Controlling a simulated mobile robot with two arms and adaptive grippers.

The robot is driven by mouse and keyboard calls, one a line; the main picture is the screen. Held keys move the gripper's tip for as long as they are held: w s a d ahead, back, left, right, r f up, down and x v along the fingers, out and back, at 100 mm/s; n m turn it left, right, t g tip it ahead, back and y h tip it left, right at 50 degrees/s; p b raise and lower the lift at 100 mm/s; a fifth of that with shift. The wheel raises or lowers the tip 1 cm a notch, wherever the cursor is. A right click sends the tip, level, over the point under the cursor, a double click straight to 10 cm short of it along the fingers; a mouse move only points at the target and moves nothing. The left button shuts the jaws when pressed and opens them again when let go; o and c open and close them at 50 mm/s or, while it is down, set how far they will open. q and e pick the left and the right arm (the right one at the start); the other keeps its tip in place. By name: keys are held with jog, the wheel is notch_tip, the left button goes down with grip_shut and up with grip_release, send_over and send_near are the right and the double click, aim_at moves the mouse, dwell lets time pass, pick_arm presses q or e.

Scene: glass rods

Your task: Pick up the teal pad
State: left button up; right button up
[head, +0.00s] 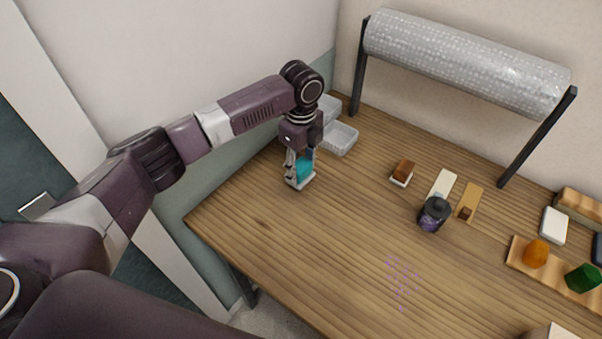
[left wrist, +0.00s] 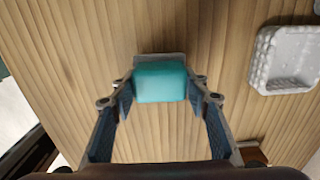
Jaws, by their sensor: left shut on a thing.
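The teal pad (head: 305,168) is between the fingers of my left gripper (head: 300,174), near the table's left back part. In the left wrist view the teal pad (left wrist: 160,82) sits between the two fingertips of the left gripper (left wrist: 160,88), which are shut on its sides. A grey plate-like piece (left wrist: 160,58) shows at the pad's far edge; I cannot tell whether it is joined to the pad. Whether the pad touches the table is not clear. My right gripper is not in view.
Clear trays (head: 341,138) stand just behind the gripper. A bubble-wrap roll (head: 465,62) hangs on a black stand at the back. A dark jar (head: 434,214), a brown block (head: 403,170) and coloured stones are to the right.

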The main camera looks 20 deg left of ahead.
aim_at(301, 166)
pick_arm(q)
notch_tip(301, 166, up, 18)
jog(key=b, duration=0.2)
jog(key=o, duration=0.6)
jog(key=c, duration=0.4)
jog(key=shift+f, duration=0.15)
